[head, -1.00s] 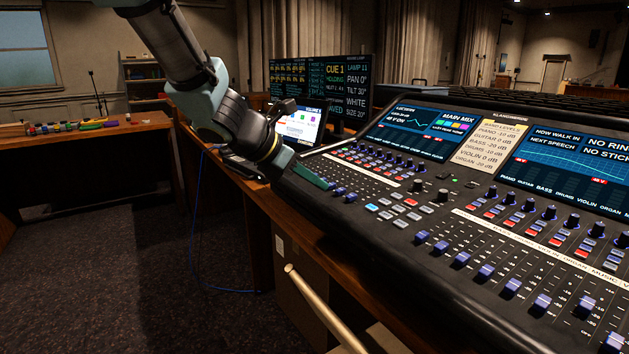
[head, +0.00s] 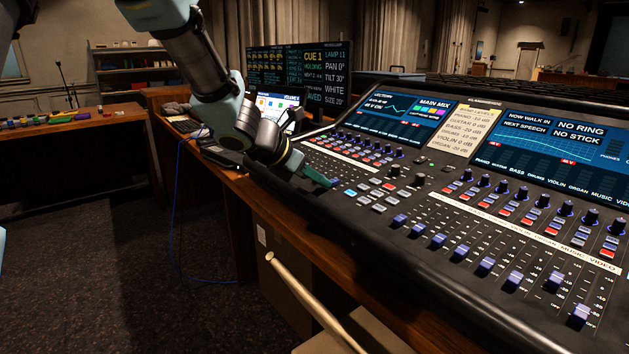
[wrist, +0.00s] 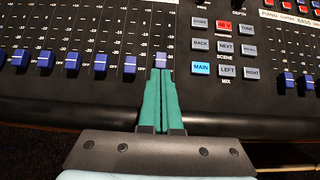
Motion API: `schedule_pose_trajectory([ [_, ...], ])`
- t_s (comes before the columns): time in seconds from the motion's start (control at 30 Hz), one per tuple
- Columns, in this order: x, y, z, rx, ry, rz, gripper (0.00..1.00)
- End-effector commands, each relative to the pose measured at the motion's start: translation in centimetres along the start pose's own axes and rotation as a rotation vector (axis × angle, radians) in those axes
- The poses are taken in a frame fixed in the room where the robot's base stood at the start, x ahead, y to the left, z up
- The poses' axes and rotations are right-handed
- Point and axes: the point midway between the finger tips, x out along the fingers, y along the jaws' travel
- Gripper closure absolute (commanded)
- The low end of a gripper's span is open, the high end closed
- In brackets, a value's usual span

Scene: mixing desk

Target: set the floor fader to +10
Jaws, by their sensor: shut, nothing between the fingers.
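My gripper (head: 318,178) is at the front left part of the mixing desk in the head view. In the wrist view its two green fingers (wrist: 160,72) lie together, shut and empty. Their tips are right at a pale violet fader cap (wrist: 160,60), the rightmost of the left fader bank; I cannot tell whether they touch it. Several blue fader caps (wrist: 100,63) stand in a row to its left, all near the low end of their slots. No name above these faders is readable, so I cannot tell which one is floor.
Right of the fingers is a block of buttons with a lit MAIN button (wrist: 201,68). Another fader bank (head: 487,263) fills the desk's right side. A monitor (head: 298,75) and a small lit screen (head: 277,108) stand behind my arm.

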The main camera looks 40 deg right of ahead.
Motion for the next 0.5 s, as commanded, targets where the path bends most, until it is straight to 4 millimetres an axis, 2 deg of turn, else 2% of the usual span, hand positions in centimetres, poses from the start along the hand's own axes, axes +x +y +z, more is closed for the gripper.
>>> schedule_pose_trajectory([
  [0.1,2.0,0.0,2.4,0.001,-0.001,-0.003,1.0],
  [0.3,5.2,0.0,5.8,0.0,0.0,-0.003,1.0],
  [0.5,6.5,-0.1,6.7,-0.002,-0.001,-0.001,1.0],
])
